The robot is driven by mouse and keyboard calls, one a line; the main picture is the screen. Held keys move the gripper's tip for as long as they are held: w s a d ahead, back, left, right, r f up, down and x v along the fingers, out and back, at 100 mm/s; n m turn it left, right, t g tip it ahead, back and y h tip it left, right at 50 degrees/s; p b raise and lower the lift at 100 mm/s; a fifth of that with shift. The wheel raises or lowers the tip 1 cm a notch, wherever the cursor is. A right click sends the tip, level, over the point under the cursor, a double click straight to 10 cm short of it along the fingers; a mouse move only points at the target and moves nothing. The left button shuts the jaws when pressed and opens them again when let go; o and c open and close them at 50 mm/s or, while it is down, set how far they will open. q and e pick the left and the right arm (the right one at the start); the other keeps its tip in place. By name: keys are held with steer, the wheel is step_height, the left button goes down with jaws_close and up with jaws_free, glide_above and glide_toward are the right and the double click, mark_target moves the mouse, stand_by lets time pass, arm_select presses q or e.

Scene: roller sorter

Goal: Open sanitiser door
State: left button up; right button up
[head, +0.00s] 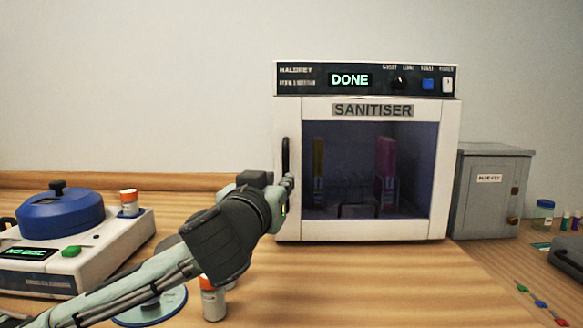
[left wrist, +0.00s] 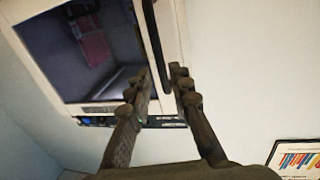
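The white sanitiser (head: 365,235) stands against the back wall, its display reading DONE. Its door, with a dark window (head: 350,150), looks shut. A black vertical handle (head: 285,155) is on the door's left edge. My left gripper (head: 286,190) is at the lower part of this handle. In the left wrist view, turned about upside down, the handle (left wrist: 157,45) runs down to the gap between the open fingers of my left gripper (left wrist: 163,78). I cannot tell whether either finger touches it. Yellow and magenta items show dimly behind the window. My right gripper is not in view.
A grey cabinet (head: 490,195) stands close to the sanitiser's right side. A white machine with a blue lid (head: 62,213) is at the left. An orange-capped bottle (head: 213,300) stands just below my left arm. The wooden table (head: 370,285) is clear before the sanitiser.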

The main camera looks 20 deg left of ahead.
mark_target(285, 172)
arm_select(q)
steer(key=w, duration=0.4)
steer(key=w+p, duration=0.1)
steer(key=w, duration=0.1)
steer(key=shift+w+a+r, duration=0.1)
steer(key=shift+w+a, duration=0.15)
steer(key=shift+a, duration=0.05)
steer(key=shift+w, duration=0.3)
jaws_close()
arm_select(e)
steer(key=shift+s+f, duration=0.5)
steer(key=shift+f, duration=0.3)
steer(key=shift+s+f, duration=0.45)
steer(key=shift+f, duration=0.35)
